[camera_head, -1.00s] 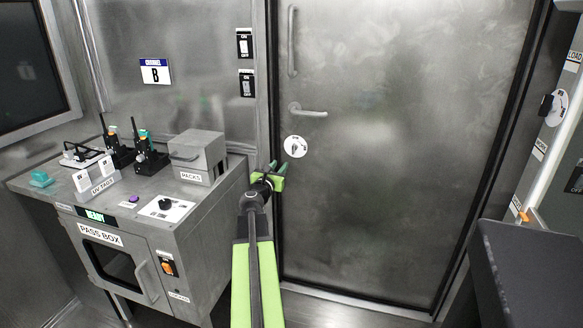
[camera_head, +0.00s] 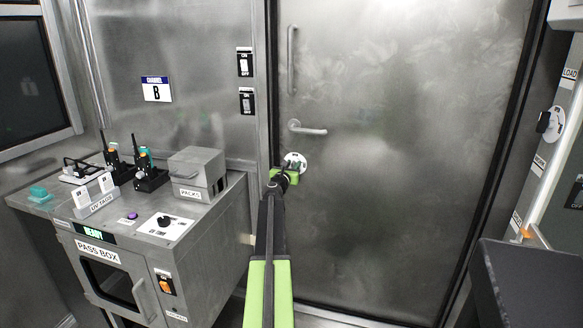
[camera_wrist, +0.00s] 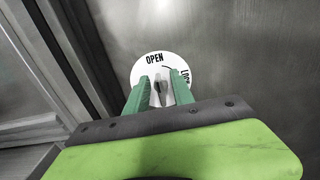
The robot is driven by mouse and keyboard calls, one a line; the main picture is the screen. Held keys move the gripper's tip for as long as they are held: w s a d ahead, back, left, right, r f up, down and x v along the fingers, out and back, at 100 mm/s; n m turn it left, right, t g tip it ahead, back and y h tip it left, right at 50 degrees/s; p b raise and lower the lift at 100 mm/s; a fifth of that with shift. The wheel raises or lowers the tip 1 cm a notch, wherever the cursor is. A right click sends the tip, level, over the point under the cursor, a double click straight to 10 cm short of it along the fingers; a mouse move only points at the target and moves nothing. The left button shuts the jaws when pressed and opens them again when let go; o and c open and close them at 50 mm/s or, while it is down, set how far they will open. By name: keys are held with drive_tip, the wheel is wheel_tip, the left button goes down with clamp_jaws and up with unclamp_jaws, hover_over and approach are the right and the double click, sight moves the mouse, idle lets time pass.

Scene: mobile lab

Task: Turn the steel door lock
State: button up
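The steel door (camera_head: 400,170) fills the right half of the head view. Its round white lock plate (camera_head: 296,158) sits below the lever handle (camera_head: 308,128). In the wrist view the lock plate (camera_wrist: 143,68) reads OPEN at its top and a partly covered LOCK at its right. In the head view my gripper (camera_head: 288,170) covers the lower part of the plate.
The pass box (camera_head: 215,240) stands left of my arm, with a PACKS box (camera_head: 197,172) and a dial panel (camera_head: 166,226) on top. A door pull bar (camera_head: 292,60) runs above the handle. A dark surface (camera_head: 530,280) is at the lower right.

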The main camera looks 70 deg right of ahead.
drive_tip(key=shift+d, duration=0.4)
